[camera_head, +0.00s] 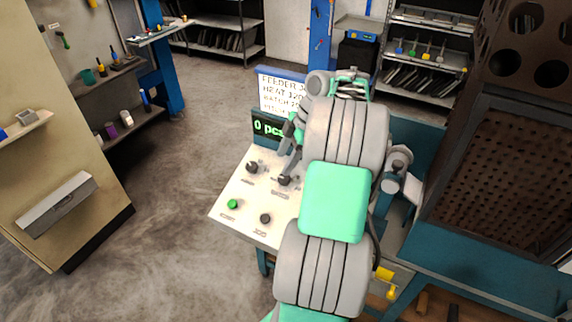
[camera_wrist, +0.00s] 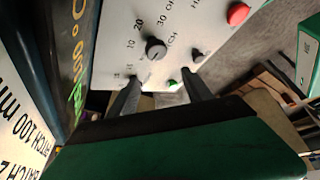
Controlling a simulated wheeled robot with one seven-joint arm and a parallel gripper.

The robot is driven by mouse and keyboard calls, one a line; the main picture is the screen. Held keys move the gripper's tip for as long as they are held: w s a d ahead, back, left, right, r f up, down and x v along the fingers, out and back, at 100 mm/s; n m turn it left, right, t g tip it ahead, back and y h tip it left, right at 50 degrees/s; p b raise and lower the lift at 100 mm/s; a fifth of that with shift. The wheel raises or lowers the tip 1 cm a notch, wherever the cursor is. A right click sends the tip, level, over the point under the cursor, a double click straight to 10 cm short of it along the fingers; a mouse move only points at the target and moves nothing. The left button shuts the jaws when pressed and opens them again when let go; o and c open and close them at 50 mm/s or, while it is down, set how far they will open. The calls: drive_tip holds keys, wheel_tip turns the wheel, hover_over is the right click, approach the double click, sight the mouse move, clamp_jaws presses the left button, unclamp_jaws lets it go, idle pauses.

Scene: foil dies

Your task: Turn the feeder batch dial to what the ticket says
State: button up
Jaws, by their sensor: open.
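The control panel (camera_head: 238,190) is pale and carries dark knobs. The dial (camera_wrist: 155,49), dark and round, shows in the wrist view with 10, 20 and 30 around it; its label is only partly readable, ending in "CH". Its pointer is too small to read. In the head view a dark knob (camera_head: 284,180) sits just below my gripper (camera_head: 292,145). In the wrist view my gripper (camera_wrist: 158,90) is open, its fingers apart and empty near the dial. The ticket (camera_head: 280,95) reads "FEEDER" and a batch line starting with 2, partly hidden by my arm; it also shows in the wrist view (camera_wrist: 22,125).
A second knob (camera_head: 251,167), a green button (camera_head: 232,203) and a black knob (camera_head: 265,218) share the panel. A red button (camera_wrist: 238,13) shows in the wrist view. A perforated machine (camera_head: 510,150) stands at right; floor is clear at left.

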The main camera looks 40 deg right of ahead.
sight(285, 177)
drive_tip(key=shift+n, duration=0.5)
wheel_tip(285, 177, down, 8)
drive_tip(key=shift+w+d+r, duration=0.15)
drive_tip(key=shift+c, duration=0.5)
clamp_jaws()
